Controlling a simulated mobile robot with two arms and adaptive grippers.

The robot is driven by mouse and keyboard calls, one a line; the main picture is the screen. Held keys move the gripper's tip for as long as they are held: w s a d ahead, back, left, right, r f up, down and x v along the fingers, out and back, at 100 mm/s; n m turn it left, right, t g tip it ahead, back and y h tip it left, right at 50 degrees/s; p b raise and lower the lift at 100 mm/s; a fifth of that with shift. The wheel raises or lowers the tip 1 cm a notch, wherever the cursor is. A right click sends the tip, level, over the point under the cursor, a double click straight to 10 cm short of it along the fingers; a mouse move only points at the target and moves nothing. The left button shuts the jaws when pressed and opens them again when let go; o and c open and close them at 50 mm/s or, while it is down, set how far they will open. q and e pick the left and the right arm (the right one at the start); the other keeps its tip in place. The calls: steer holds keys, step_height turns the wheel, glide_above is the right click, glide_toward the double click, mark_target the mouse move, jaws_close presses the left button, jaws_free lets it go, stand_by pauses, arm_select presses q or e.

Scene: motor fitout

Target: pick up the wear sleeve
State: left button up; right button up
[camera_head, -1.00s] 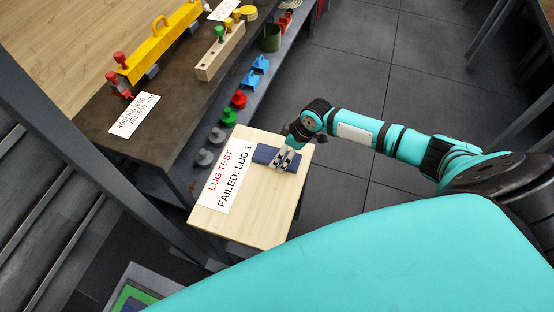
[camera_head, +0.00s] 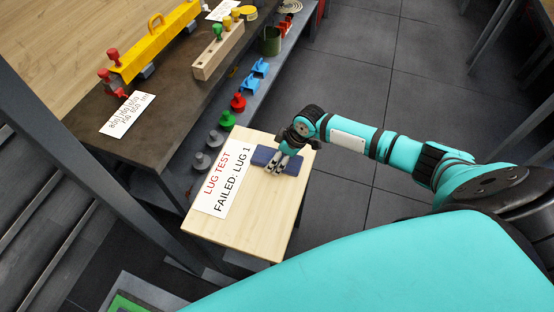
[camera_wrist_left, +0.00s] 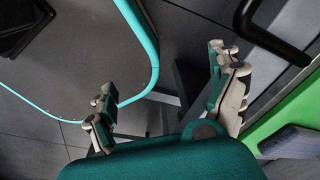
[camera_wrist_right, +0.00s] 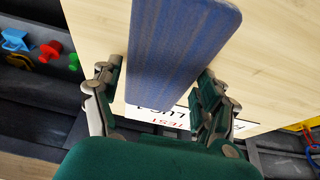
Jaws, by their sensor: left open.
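A flat blue slab (camera_head: 261,155) lies on the small wooden table, partly covered by my right gripper (camera_head: 277,167) in the head view. I cannot tell whether this slab is the wear sleeve. In the right wrist view the blue slab (camera_wrist_right: 180,45) runs between the fingers of my right gripper (camera_wrist_right: 157,95), which are open with a finger on each side and no clear contact. In the left wrist view my left gripper (camera_wrist_left: 168,90) is open and empty, away from the table. A blue-grey piece (camera_wrist_left: 292,143) shows at that view's right edge beside a green surface.
The wooden table (camera_head: 235,240) carries a sign (camera_head: 222,185) reading "LUG TEST FAILED: LUG 1". Beside it a dark bench (camera_head: 150,140) holds a yellow beam (camera_head: 160,45) and a wooden block (camera_head: 218,55). Several coloured pieces, including a red one (camera_head: 238,103), stand along a shelf.

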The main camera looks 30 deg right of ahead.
steer(key=c, duration=0.7)
steer(key=shift+r, duration=0.15)
